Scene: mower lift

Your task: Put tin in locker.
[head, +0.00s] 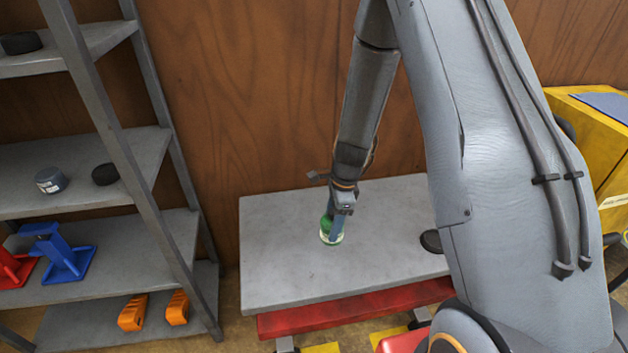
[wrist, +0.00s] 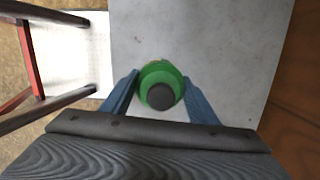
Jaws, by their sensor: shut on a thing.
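The green tin (head: 329,231) has a pale label band and is over the grey lift table top. My gripper (head: 339,214) points down and is shut on the tin. In the wrist view, the round green tin (wrist: 148,77) with a dark disc on top sits between the blue fingers of my gripper (wrist: 161,80). I cannot tell whether the tin's base touches the table. No locker can be made out for certain.
The grey table top (head: 290,275) has a red frame below and a dark round object (head: 431,241) at its right. A metal shelf (head: 120,170) at left holds a grey tin (head: 50,180), blue and red stands and orange chocks. A yellow body (head: 595,130) stands at right.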

